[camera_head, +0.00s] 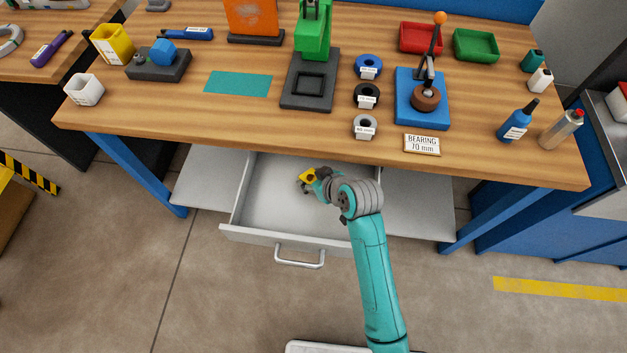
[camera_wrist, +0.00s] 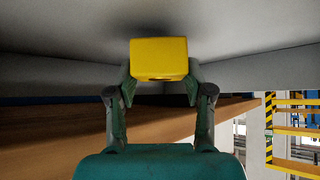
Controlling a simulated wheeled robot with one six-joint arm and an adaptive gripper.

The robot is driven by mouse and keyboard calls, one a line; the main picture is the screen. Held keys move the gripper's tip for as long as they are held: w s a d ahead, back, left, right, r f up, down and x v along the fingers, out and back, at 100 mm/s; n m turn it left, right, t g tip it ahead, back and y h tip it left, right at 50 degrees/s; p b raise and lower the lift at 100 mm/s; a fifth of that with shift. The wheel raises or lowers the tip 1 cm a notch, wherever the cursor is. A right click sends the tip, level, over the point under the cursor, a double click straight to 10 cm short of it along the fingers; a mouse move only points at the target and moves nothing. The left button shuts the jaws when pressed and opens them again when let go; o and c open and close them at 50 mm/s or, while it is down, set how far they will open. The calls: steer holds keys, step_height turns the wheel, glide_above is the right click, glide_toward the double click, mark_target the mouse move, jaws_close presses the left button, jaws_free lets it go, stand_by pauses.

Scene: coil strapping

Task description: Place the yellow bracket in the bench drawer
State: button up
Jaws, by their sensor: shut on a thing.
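The yellow bracket (camera_head: 306,176) is in the jaws of my gripper (camera_head: 314,182), over the inside of the open bench drawer (camera_head: 268,198). In the wrist view the yellow bracket (camera_wrist: 159,58) sits between the two fingers of my gripper (camera_wrist: 160,76), with the pale grey drawer surface right beyond it and a dark shadow around it. I cannot tell whether the bracket touches the drawer floor. The drawer is pulled out under the bench and looks otherwise empty. Its rear part is hidden under the bench top, and my arm covers part of its right side.
The wooden bench top (camera_head: 215,130) overhangs the drawer just behind my gripper. The drawer handle (camera_head: 300,262) sticks out at the front. Grey shelves (camera_head: 205,180) flank the drawer.

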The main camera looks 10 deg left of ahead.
steer(key=shift+s+d+f, duration=0.1)
steer(key=shift+f, duration=0.45)
steer(key=o, duration=1.4)
steer(key=shift+f, duration=0.15)
steer(key=shift+o, duration=0.2)
steer(key=shift+r, duration=0.2)
steer(key=v, duration=1.2)
steer(key=shift+s, duration=0.1)
